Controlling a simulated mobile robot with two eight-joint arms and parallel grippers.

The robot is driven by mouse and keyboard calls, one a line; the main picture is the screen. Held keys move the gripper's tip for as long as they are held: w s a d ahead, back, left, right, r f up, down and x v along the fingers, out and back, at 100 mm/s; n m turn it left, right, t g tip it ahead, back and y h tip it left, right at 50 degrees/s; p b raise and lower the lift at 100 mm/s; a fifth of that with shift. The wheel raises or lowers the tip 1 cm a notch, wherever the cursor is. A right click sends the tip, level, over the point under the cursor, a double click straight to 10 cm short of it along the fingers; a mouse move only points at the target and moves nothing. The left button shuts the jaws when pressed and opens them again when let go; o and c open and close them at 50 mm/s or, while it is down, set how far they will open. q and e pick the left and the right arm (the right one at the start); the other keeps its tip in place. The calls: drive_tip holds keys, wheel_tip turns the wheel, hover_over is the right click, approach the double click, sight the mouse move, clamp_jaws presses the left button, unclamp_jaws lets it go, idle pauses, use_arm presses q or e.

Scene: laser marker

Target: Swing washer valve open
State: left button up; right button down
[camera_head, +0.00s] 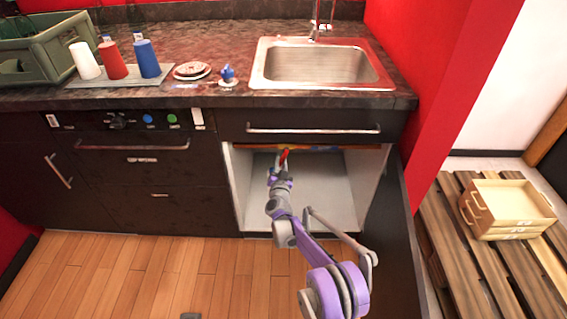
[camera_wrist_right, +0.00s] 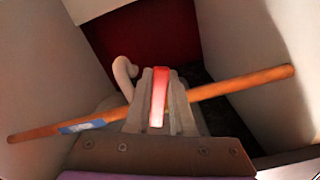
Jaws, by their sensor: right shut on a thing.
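The washer valve's red handle (camera_head: 284,156) shows under the sink, inside the open cabinet. My right gripper (camera_head: 279,172) reaches into the cabinet from the front. In the right wrist view the red handle (camera_wrist_right: 159,97) stands between the two grey fingers (camera_wrist_right: 159,112), which are shut on it. A copper-coloured pipe (camera_wrist_right: 245,82) runs slantwise behind the fingers and carries a blue label (camera_wrist_right: 82,126). The valve body is hidden by the fingers.
The cabinet's pale side wall (camera_head: 368,182) and open dark door (camera_head: 395,215) stand right of my arm. The sink (camera_head: 262,83) is above. A curved white pipe (camera_wrist_right: 123,78) is near the fingers. The cabinet floor (camera_head: 318,212) looks clear.

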drive_tip(key=shift+a+r+m, duration=0.3)
drive_tip(key=shift+a+m, duration=0.2)
drive_tip(key=shift+m, duration=0.6)
drive_tip(key=c, duration=0.8)
unclamp_jaws()
drive_tip(key=shift+o, duration=0.2)
drive_tip(key=shift+s, duration=0.1)
drive_tip(key=s+p, duration=0.2)
drive_tip(key=s, duration=0.8)
drive_tip(key=shift+s, duration=0.35)
